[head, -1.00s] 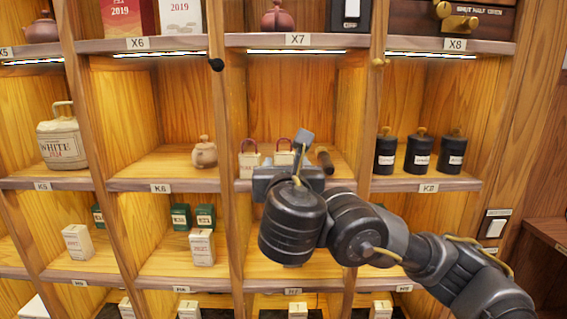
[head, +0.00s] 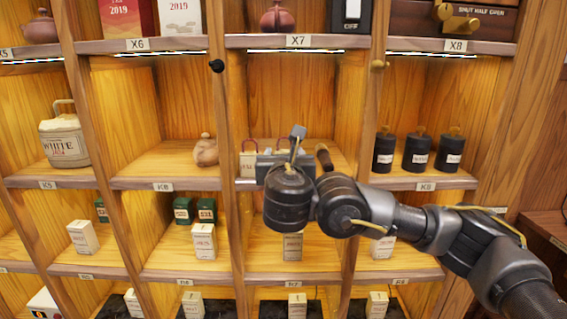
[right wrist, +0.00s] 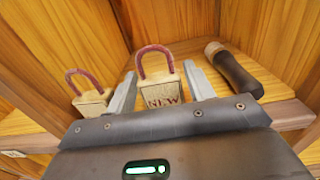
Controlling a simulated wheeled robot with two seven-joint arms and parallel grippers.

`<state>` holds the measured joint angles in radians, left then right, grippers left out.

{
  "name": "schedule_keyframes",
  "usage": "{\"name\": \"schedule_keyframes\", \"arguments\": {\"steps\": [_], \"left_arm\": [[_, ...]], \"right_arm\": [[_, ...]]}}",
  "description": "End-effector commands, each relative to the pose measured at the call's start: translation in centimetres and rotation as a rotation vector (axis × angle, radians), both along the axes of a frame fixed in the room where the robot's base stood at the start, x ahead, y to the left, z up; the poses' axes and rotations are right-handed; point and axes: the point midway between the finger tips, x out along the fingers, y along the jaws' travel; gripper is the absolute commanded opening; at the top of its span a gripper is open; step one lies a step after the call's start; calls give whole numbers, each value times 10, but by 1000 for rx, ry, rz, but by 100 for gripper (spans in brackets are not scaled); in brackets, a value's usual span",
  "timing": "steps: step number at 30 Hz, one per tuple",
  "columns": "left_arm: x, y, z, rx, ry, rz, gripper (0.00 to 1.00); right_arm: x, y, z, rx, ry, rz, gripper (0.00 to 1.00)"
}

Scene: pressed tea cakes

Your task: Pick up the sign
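A small cream block sign marked NEW (right wrist: 164,92) with a dark red loop handle stands on the shelf in the right wrist view. In the head view the right gripper (head: 290,152) is inside the middle compartment. My left gripper is not in view.
A similar cream block with a red loop (right wrist: 92,97) stands just left of the gripper. A dark cylinder with a wooden end (right wrist: 234,70) lies to the right. Compartment dividers and the shelf edge (head: 238,184) bound the space. Black canisters (head: 417,152) stand in the right compartment.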

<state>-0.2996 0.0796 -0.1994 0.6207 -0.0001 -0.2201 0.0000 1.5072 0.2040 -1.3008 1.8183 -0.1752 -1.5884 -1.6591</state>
Motion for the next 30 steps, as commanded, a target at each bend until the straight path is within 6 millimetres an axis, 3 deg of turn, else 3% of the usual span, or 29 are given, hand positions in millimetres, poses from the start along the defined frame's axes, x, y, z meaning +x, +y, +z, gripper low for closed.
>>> {"name": "schedule_keyframes", "arguments": {"steps": [1, 8, 22, 27, 30], "left_arm": [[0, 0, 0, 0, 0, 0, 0], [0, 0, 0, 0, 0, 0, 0], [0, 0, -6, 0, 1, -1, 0], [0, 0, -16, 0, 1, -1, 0], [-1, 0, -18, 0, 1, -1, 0]], "right_arm": [[0, 0, 0, 0, 0, 0, 48], [0, 0, 0, 0, 0, 0, 19], [0, 1, 8, 2, 1, 0, 19], [-1, 1, 27, 5, 1, 1, 19], [-18, 2, 47, 6, 1, 6, 19]]}}
